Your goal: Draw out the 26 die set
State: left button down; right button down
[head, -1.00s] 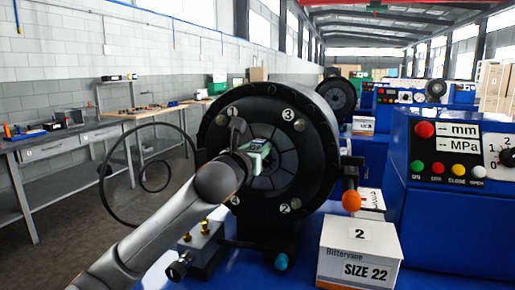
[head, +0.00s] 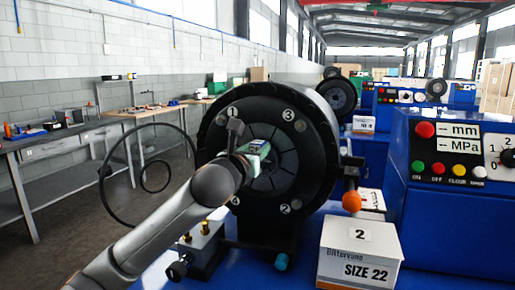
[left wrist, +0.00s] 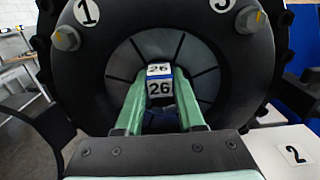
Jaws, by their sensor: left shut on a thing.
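The 26 die set (left wrist: 160,88) shows in the left wrist view as a small white block with a blue band, marked 26 on two faces. It is between the two green fingers of my left gripper (left wrist: 160,112), which is shut on it. In the head view the gripper (head: 254,148) is at the face of the black round crimper head (head: 305,195), in front of its central opening. The die set is mostly hidden there by the fingers. How deep it sits in the opening I cannot tell. My right gripper is not in view.
A white SIZE 22 box (head: 360,255) marked 2 stands on the blue bench at the right. An orange knob (head: 351,200) sticks out beside the crimper head. A blue control panel (head: 450,190) stands further right. Brass fittings (head: 205,228) sit below my left arm.

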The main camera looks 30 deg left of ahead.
pick_arm(q)
jog(key=p+v, duration=0.1)
jog(key=v, duration=0.7)
jog(key=shift+s+r, duration=0.25)
jog(key=shift+r, duration=0.1)
dwell(1.0)
dwell(0.4)
